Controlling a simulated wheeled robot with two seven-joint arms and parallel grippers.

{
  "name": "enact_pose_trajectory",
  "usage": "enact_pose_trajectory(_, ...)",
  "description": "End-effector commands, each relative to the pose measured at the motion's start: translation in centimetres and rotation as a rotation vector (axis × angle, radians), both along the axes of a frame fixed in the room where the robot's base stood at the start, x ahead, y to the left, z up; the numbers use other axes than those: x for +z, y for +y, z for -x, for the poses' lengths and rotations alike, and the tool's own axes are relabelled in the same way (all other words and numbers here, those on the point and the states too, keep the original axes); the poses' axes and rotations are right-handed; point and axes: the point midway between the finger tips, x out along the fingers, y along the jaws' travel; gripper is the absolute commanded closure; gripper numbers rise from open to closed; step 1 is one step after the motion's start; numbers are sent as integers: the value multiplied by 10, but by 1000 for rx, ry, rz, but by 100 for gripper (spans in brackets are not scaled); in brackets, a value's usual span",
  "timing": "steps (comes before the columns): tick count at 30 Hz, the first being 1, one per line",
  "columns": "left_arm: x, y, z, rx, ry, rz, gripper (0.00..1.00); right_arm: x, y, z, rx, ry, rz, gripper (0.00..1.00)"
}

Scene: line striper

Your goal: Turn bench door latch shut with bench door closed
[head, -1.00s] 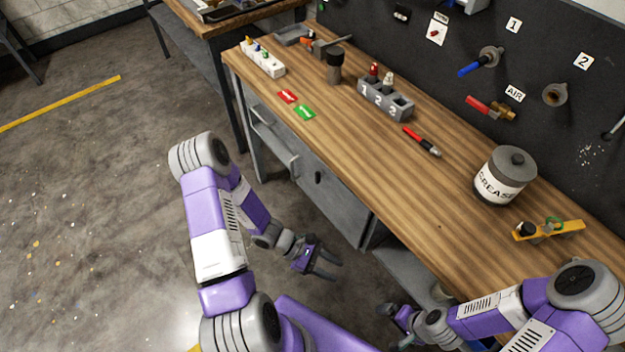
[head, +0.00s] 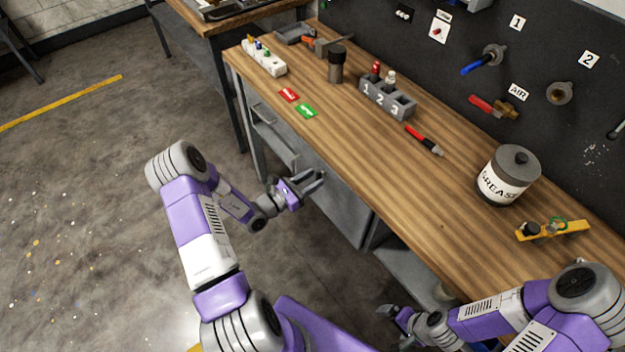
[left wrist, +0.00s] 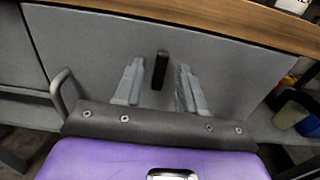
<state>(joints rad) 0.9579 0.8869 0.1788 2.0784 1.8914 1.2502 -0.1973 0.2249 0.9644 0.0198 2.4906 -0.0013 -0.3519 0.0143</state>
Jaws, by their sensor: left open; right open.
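The bench door (head: 345,212) is a grey panel under the wooden bench top and looks closed. It fills much of the left wrist view (left wrist: 225,75). Its latch (left wrist: 160,70) is a short black bar, standing upright in that view. My left gripper (head: 314,183) is open in front of the door; in the left wrist view its fingers (left wrist: 158,88) lie either side of the latch with gaps showing. I cannot tell whether they reach its depth. In the head view the gripper mostly hides the latch. My right gripper (head: 392,325) is open, low by the bench's front, empty.
A bar handle (left wrist: 65,90) stands out left of the latch. The bench top (head: 400,190) overhangs above the door. An open shelf with colored items (left wrist: 290,110) lies right of the door. The floor (head: 90,220) at left is clear.

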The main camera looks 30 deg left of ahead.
Motion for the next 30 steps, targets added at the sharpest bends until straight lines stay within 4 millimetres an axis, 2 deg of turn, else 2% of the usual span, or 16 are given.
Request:
enact_pose_trajectory(11,0,-3,-6,0,0,1,61,-1,0,0,0,0,0,0)
enact_pose_trajectory(18,0,-3,-6,0,0,1,98,-1,0,0,0,0,0,0)
enact_pose_trajectory(19,0,-3,-6,0,0,1,100,-1,0,0,0,0,0,0)
enact_pose_trajectory(30,1,-3,-6,0,14,31,100,3,0,0,0,0,0,0)
